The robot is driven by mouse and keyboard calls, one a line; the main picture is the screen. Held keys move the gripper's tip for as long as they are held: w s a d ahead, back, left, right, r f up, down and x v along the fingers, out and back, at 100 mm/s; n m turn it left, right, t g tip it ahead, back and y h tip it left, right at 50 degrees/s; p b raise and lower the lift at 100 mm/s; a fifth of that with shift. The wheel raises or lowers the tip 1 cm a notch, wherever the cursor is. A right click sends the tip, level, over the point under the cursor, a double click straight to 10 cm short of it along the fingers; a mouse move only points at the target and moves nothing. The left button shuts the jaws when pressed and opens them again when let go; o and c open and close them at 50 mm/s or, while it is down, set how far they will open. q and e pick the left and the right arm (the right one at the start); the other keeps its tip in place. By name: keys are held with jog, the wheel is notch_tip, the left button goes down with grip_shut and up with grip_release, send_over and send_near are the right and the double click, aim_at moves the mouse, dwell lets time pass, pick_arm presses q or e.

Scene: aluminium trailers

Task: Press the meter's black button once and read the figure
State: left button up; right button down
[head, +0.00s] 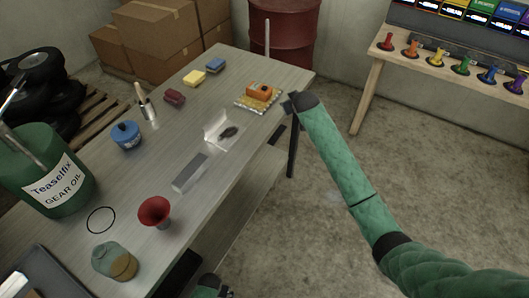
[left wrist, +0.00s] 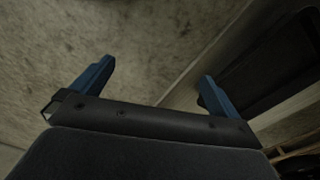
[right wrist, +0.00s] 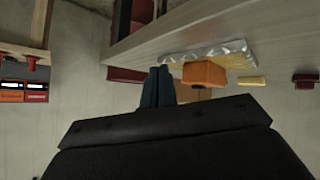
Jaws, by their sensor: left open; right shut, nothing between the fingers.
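The orange meter (head: 259,91) sits on a yellow and silver pad (head: 243,102) near the table's far right edge. A dark patch shows on its top, but I cannot make out the button or any figure. It also shows in the right wrist view (right wrist: 204,74) on the pad (right wrist: 240,59). My right gripper (head: 290,104) is just right of the meter, apart from it, at the table edge. Its fingers (right wrist: 157,88) are shut and empty. My left gripper is open and empty in the left wrist view (left wrist: 154,75), over the floor.
A red barrel (head: 284,35) stands behind. Floor right of the table is clear.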

jog(key=w+a+r+y+p, duration=0.15)
jog(key=w+r, duration=0.25)
jog(key=r, duration=0.4)
jog(key=w+a+r+p, duration=0.1)
jog(key=w+a+r, duration=0.2)
jog(key=r, duration=0.4)
jog(key=w+a+r+p, duration=0.2)
jog(key=w+r, duration=0.2)
jog(key=r, duration=0.4)
pick_arm(q)
jog(key=s+a+f, duration=0.3)
jog(key=s+f, duration=0.5)
jog(key=s, duration=0.4)
jog(key=s+a+f, duration=0.3)
jog(key=s+f, duration=0.6)
jog(key=s, duration=0.3)
jog(key=shift+s+a+t, duration=0.25)
jog(key=shift+a+t, duration=0.05)
jog(key=shift+a, duration=0.05)
pick_arm(e)
jog(key=s+a+f+m+g+y, duration=0.2)
jog(key=a+f+m, duration=0.1)
jog(key=f+m, duration=0.4)
notch_tip(320, 180, down, 3)
jog(key=shift+a+f+g, duration=0.1)
jog(key=shift+a+g, duration=0.15)
jog(key=shift+g, duration=0.05)
jog(key=shift+s, duration=0.1)
pick_arm(q)
jog(key=shift+f, duration=0.1)
